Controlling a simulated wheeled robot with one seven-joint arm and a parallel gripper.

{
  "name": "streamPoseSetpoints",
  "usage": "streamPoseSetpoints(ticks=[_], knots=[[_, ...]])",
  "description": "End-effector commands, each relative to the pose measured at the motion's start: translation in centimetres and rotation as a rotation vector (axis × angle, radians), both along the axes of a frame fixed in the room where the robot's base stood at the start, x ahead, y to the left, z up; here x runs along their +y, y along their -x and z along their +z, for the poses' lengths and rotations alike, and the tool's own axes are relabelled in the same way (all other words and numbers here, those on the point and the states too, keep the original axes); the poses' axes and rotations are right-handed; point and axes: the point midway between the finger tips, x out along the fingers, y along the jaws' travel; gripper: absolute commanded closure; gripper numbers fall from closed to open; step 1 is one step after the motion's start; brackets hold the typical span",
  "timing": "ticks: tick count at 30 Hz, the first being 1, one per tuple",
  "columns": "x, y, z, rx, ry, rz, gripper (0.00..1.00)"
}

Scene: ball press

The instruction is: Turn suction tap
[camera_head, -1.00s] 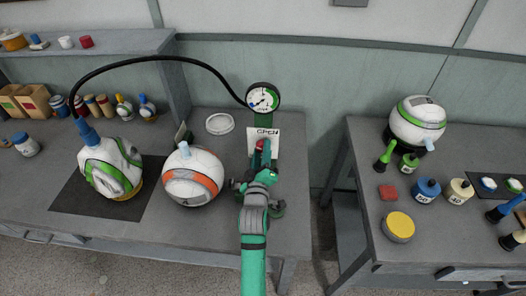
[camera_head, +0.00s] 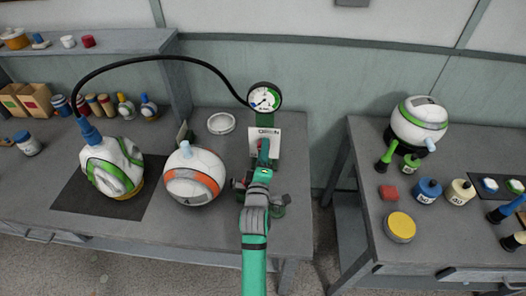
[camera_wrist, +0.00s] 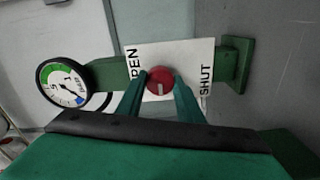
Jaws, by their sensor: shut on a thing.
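The suction tap is a round red knob (camera_wrist: 160,77) with a short pale mark, set in front of a white plate (camera_wrist: 205,52) lettered OPEN on the left and SHUT on the right in the wrist view. The pale mark points down, between the two words. My gripper (camera_wrist: 160,84) has one green finger on each side of the knob and is shut on it. In the head view my gripper (camera_head: 264,150) mostly hides the knob, in front of the plate (camera_head: 276,140). A dial gauge (camera_head: 264,97) stands above the plate; it also shows in the wrist view (camera_wrist: 64,82).
A black hose runs from the gauge to a white-and-green ball (camera_head: 112,168) on a dark mat (camera_head: 72,203). A white-and-orange ball (camera_head: 191,177) sits left of my arm. A round lid (camera_head: 221,123) lies behind it. A gap separates the right table (camera_head: 350,190).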

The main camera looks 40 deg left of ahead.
Motion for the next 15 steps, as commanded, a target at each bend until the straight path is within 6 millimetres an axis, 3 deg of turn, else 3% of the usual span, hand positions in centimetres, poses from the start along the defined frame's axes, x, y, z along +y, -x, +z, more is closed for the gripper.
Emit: streamPoseSetpoints(ticks=[7, 8, 9, 15], knots=[[0.10, 0.02, 0.03, -0.001, 0.001, 0.002, 0.89], [0.11, 0.01, 0.02, -0.001, 0.001, 0.001, 0.60], [0.10, 0.00, 0.02, -0.001, 0.001, 0.001, 0.50], [0.05, -0.03, 0.00, -0.001, 0.001, 0.000, 0.48]])
